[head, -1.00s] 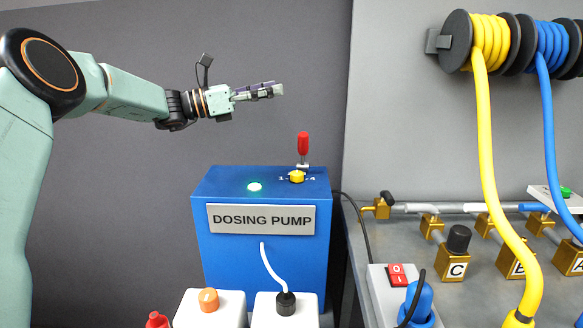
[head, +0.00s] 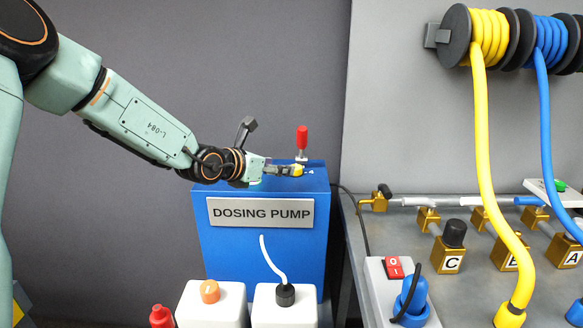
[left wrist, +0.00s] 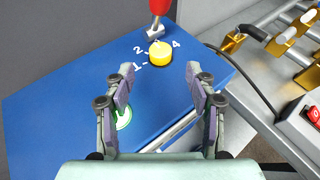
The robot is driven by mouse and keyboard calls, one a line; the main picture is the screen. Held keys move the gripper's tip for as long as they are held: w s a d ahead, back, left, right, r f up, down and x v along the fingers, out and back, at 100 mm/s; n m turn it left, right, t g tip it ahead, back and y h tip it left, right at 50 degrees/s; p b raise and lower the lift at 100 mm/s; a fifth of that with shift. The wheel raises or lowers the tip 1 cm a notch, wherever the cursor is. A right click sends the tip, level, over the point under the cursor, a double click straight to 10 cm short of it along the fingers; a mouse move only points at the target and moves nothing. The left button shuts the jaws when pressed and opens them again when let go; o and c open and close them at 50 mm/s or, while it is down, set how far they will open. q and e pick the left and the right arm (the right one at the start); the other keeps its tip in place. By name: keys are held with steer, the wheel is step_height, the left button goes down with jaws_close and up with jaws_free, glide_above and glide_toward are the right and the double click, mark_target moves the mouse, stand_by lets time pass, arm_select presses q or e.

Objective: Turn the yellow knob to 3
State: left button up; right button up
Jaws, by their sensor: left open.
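The yellow knob (head: 298,169) sits on top of the blue dosing pump (head: 262,250). In the left wrist view the knob (left wrist: 160,54) shows with white marks 1, 2 and 4 around it; no 3 is visible, and I cannot make out a pointer. My left gripper (head: 284,170) is just left of the knob in the head view. In the left wrist view my left gripper (left wrist: 159,73) is open and empty, its two fingertips to either side, with the knob ahead between their lines. No contact shows. My right gripper is not in view.
A red-handled lever (head: 302,141) stands just behind the knob. A green-lit button (left wrist: 124,118) is partly hidden by a finger. White canisters (head: 212,308) stand in front of the pump. A black cable and the valve bench (head: 375,240) lie to the right.

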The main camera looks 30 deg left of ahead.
mark_target(289, 178)
arm_select(q)
steer(key=x, duration=0.6)
steer(key=shift+f, duration=0.2)
steer(key=shift+w+d+f, duration=0.1)
steer(key=shift+w, duration=0.35)
steer(key=shift+w, duration=0.1)
steer(key=shift+c, duration=0.2)
steer(key=c, duration=1.1)
